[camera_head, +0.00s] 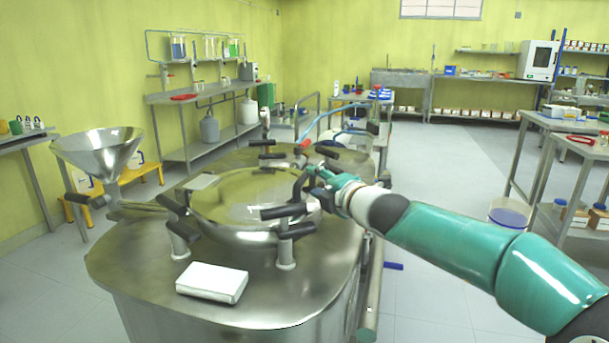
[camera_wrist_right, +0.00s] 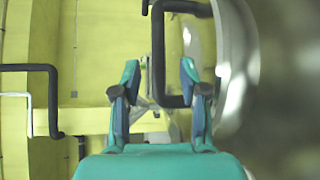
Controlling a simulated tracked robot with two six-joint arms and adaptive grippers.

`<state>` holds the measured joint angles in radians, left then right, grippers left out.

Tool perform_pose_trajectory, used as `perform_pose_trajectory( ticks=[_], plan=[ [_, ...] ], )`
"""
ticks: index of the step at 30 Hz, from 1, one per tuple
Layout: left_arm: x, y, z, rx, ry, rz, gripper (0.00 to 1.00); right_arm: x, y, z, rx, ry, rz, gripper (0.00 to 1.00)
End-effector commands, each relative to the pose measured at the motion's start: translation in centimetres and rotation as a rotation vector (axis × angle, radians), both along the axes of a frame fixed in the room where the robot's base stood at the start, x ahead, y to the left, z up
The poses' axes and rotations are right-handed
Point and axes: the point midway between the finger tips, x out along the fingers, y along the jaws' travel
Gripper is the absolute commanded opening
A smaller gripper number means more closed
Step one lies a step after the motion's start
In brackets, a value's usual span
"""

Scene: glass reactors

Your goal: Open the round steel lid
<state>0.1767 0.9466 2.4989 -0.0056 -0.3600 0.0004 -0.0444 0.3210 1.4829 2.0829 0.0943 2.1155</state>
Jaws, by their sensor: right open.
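The round steel lid (camera_head: 250,190) lies flat on top of the steel vessel in the head view, with black-handled clamps around its rim. Its curved edge shows at the right of the wrist view (camera_wrist_right: 236,65). A black bracket-shaped handle (camera_head: 299,186) is at the lid's right side. In the wrist view the handle (camera_wrist_right: 158,55) appears between the fingers of my right gripper (camera_wrist_right: 160,78). My right gripper (camera_head: 312,174) is open at the lid's right edge; I cannot tell whether it touches the handle. My left gripper is not in view.
Black clamp handles (camera_head: 283,211) stick up near my right gripper. A white box (camera_head: 212,283) lies on the vessel's front top (camera_head: 150,265). A steel funnel (camera_head: 98,150) stands at left. Blue and red hoses run behind the gripper. The floor to the right is partly clear.

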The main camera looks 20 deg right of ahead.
Motion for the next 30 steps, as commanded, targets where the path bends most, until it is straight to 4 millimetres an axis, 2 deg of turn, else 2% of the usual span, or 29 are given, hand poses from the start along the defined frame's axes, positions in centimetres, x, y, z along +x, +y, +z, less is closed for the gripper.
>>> perform_pose_trajectory(
  ticks=[3,9,15,23,30],
  plan=[
    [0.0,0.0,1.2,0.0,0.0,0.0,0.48,2.5,0.4,-0.1,-0.001,0.002,-0.001,0.43],
    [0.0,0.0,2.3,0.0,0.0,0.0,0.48,5.0,0.8,-0.4,0.0,0.001,-0.002,0.43],
    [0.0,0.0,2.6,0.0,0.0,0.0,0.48,5.9,0.9,-0.8,0.001,0.0,-0.003,0.43],
    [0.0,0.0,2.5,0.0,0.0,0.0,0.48,6.0,0.9,-0.8,0.0,0.001,-0.003,0.43],
    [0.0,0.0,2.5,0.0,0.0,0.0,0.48,6.0,0.9,-0.8,-0.001,0.0,-0.003,0.03]
  ],
)
